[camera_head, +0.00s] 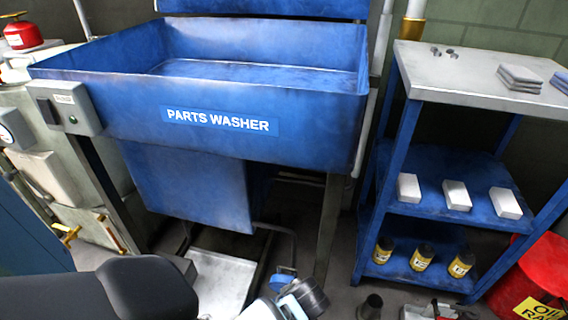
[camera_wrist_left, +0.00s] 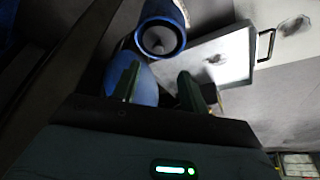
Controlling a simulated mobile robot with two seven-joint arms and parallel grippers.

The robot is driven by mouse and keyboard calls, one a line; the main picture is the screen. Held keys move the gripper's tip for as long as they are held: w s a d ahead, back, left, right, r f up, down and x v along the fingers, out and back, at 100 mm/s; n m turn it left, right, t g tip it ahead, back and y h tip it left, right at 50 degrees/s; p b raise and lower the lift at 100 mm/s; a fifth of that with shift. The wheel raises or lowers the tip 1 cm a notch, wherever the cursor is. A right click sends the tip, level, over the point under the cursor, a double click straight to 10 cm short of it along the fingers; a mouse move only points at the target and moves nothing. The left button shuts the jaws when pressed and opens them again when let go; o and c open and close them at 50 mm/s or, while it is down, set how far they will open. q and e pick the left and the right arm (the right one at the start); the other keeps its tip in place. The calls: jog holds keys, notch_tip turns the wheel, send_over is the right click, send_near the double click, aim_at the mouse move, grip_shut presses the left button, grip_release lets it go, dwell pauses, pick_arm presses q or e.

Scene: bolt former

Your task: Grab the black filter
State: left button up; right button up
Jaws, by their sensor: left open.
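I cannot pick out the black filter for certain. A dark ribbed cylinder (camera_head: 306,297) with pale blue and white parts beside it is at the bottom of the head view. A smaller dark cylinder (camera_head: 370,307) stands on the floor to its right. In the left wrist view my left gripper (camera_wrist_left: 160,70) is open, its two dark fingers apart. A round object with a blue rim and a dark grey middle (camera_wrist_left: 162,40) lies just beyond the fingertips. More blue surface shows between and beside the fingers. My right gripper is in neither view.
The blue parts washer (camera_head: 150,115) stands ahead. A pale tray (camera_head: 218,287) lies low beneath it. A blue shelf unit (camera_head: 490,90) at right bears white boxes (camera_head: 457,195) and yellow-labelled bottles (camera_head: 422,257). A red oily-rag bin (camera_head: 540,268) stands at far right.

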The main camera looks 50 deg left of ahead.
pick_arm(q)
jog(key=shift+b+x, duration=0.3)
jog(key=shift+x, duration=0.7)
jog(key=shift+f, duration=0.25)
jog(key=b+x, duration=0.3)
jog(key=x, duration=0.1)
jog(key=shift+w+f, duration=0.1)
jog(key=shift+f, duration=0.3)
jog(key=c, duration=0.8)
grip_shut()
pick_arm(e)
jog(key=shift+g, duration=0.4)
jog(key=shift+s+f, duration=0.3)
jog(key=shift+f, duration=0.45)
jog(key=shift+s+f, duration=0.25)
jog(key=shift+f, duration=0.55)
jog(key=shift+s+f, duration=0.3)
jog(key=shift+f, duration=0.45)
